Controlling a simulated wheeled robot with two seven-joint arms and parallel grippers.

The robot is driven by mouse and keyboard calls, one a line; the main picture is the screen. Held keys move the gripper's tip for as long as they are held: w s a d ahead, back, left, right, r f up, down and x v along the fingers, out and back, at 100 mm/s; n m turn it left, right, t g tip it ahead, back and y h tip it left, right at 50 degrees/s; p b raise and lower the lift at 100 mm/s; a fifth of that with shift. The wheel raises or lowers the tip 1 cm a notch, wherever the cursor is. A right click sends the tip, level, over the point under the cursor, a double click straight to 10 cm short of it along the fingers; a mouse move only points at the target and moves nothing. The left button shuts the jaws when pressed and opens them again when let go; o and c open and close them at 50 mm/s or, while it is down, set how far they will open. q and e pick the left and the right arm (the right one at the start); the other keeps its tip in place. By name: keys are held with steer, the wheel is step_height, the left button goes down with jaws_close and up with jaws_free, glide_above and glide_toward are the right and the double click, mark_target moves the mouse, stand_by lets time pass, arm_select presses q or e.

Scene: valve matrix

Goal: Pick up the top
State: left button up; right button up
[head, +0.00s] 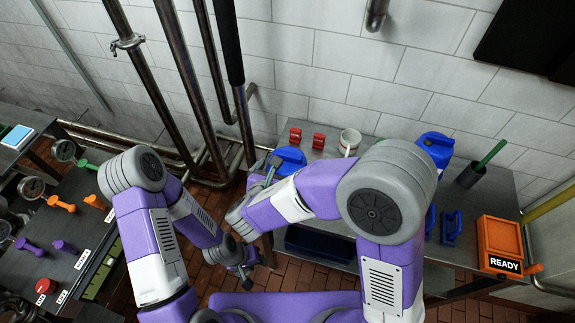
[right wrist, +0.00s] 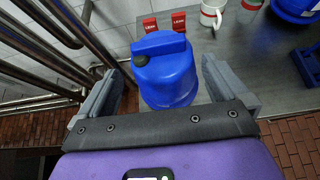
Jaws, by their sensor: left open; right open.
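A blue rounded container-like piece (head: 291,158) with a top handle and a dark cap stands at the left end of the grey table; I take it to be the top. In the right wrist view, this blue piece (right wrist: 167,82) lies between and beyond the two grey fingers. My right gripper (right wrist: 160,68) is open, with a finger on each side of it; I cannot tell whether they touch it. In the head view my right gripper (head: 271,170) is partly hidden by its arm. My left gripper (head: 243,266) is open, low in front of the table, with nothing seen in it.
Two red labelled blocks (head: 306,138) and a white mug (head: 349,139) stand behind the blue piece. Another blue container (head: 436,147), blue brackets (head: 451,228) and an orange READY box (head: 499,240) are further right. Vertical pipes (head: 187,75) rise at the left. A valve bench (head: 75,215) is far left.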

mark_target(287, 157)
steer(key=x, duration=0.7)
steer(key=shift+w+r, duration=0.15)
steer(key=shift+w, duration=0.1)
steer(key=shift+a, duration=0.1)
steer(key=c, duration=1.6)
